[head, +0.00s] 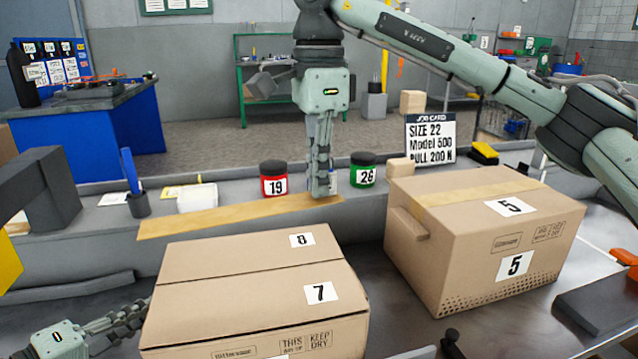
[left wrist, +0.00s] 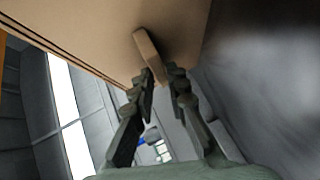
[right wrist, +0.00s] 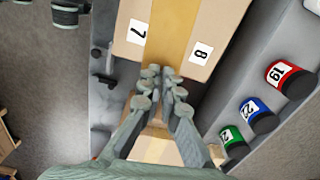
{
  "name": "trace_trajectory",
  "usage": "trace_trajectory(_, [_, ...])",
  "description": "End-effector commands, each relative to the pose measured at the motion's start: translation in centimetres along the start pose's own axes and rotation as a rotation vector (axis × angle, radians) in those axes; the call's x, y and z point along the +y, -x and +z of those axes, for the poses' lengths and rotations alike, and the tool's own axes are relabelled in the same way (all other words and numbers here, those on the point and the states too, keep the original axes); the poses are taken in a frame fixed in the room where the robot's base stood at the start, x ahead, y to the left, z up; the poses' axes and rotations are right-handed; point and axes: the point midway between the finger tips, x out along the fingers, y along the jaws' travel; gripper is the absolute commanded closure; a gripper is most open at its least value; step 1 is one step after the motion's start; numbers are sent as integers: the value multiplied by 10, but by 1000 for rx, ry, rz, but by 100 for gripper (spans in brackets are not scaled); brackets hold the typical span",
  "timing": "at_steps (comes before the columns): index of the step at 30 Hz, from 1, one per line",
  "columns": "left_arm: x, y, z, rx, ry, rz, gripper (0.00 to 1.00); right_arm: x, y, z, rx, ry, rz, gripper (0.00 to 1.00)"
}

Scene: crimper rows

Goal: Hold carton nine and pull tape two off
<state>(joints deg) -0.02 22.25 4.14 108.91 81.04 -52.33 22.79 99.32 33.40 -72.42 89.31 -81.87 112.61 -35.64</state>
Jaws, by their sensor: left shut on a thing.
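The front carton (head: 205,277) stands on the bench, flap labels 8 and 7 upward; a label on its front is cut off, so no nine shows. Its top seam is bare. My left gripper (head: 143,308) is at its left side; in the left wrist view its fingers (left wrist: 163,80) are shut on the carton's brown side tab (left wrist: 148,48). My right gripper (head: 321,194) is shut on one end of a tan tape strip (head: 215,217), which stretches leftward, apart from the carton. In the right wrist view the tape (right wrist: 172,28) passes in front of the carton. No number shows on the tape.
A taped carton five (head: 450,250) stands at the right, with its own side tab. Behind are a red jar 19 (head: 273,190), a green jar 26 (head: 363,180), a pen cup (head: 139,205) and a job card (head: 430,138). A narrow gap separates the cartons.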

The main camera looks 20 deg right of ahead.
Motion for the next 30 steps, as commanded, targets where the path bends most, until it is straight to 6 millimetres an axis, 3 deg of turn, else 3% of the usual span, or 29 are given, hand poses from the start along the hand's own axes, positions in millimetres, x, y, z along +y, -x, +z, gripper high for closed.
trace_trajectory(30, [-2,0,-1,2,-3,-4,100,0,41,0,1,0,0,100])
